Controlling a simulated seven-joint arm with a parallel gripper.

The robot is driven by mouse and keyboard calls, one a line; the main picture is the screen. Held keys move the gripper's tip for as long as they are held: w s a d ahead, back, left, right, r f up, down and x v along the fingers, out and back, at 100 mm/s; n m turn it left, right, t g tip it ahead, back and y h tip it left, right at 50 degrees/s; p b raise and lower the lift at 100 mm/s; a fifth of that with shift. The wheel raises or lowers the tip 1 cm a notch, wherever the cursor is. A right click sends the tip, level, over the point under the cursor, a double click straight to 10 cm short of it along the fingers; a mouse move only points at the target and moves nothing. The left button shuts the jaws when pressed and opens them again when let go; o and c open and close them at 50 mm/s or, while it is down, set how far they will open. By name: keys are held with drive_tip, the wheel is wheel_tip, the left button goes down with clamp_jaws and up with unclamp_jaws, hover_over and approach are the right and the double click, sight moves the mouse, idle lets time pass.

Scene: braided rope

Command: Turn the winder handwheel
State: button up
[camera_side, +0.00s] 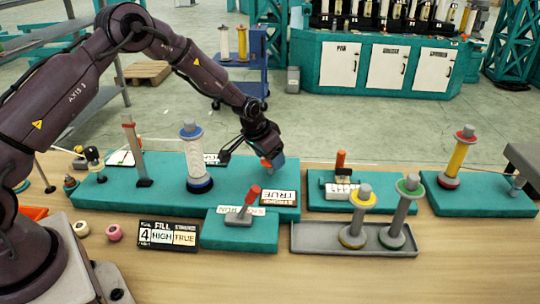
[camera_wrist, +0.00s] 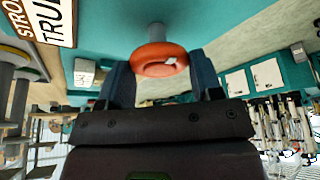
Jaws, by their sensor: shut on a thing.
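The winder handwheel (camera_wrist: 158,60) is an orange-red round knob on a short grey shaft in the wrist view. A small pale mark shows on its face. In the side view only a bit of its orange (camera_side: 265,163) shows at the right end of the long teal base (camera_side: 230,168). My gripper (camera_wrist: 163,75) has its blue-grey fingers on either side of the handwheel and is shut on it. In the side view my gripper (camera_side: 272,163) reaches down to the base's right end. The fingers hide part of the wheel there.
On the long base stands a blue-topped spool (camera_side: 193,150). In front is a smaller teal box with a red-handled lever (camera_side: 248,200). A sign reading FILL HIGH TRUE (camera_side: 168,234) stands left of it. A grey tray (camera_side: 310,238) with two spools is at front right.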

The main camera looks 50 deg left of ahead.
sight(262, 160)
drive_tip(key=shift+a+m+h, duration=0.1)
drive_tip(key=shift+m+h, duration=0.5)
drive_tip(key=shift+m, duration=1)
drive_tip(key=o, duration=0.9)
drive_tip(key=v, duration=0.5)
drive_tip(key=shift+w+a+r, duration=0.1)
drive_tip(key=shift+r, duration=0.05)
wheel_tip(262, 160, up, 7)
